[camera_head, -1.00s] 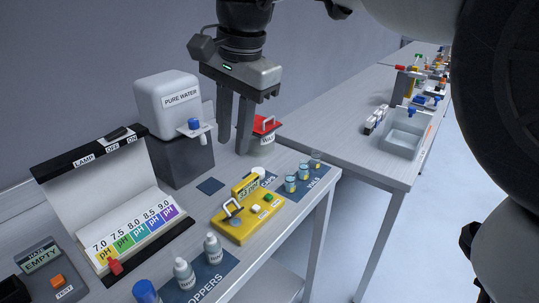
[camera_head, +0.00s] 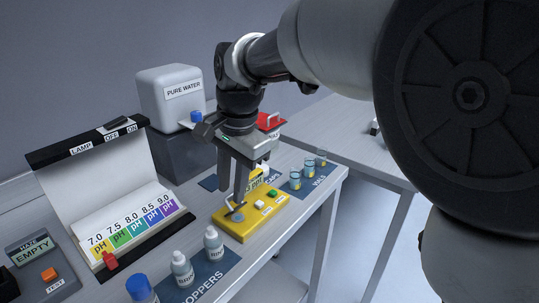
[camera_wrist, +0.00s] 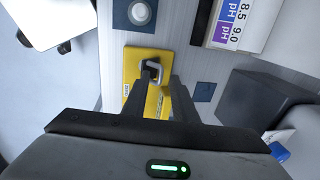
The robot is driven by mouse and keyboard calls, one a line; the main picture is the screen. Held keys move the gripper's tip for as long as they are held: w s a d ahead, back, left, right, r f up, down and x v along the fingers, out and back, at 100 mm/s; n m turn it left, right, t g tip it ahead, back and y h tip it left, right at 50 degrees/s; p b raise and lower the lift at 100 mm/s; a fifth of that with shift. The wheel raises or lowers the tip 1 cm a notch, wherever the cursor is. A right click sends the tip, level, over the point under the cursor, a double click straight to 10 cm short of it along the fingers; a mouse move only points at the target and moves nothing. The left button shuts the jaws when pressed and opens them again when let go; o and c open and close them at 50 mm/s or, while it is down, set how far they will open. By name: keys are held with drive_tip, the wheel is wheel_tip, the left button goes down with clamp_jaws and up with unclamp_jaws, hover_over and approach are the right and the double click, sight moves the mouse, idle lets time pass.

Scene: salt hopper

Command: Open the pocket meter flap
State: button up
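The yellow pocket meter (camera_head: 236,225) lies on the bench, and it also shows in the wrist view (camera_wrist: 133,68). A grey loop-shaped handle (camera_wrist: 153,66) stands on the meter, apparently part of its flap; the fingers partly hide it in the head view. My gripper (camera_head: 233,197) points down over the left part of the meter. In the wrist view my gripper's fingers (camera_wrist: 157,80) are apart, with the loop between or just beyond their tips. I cannot tell whether either finger touches it. The flap looks closed.
White and green buttons (camera_head: 265,200) sit on the meter's right part. Dropper bottles (camera_head: 182,268) stand in front, vials (camera_head: 296,180) to the right. The pH lamp panel (camera_head: 110,185) is at left, the pure water dispenser (camera_head: 170,100) behind.

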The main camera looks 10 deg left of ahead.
clamp_jaws()
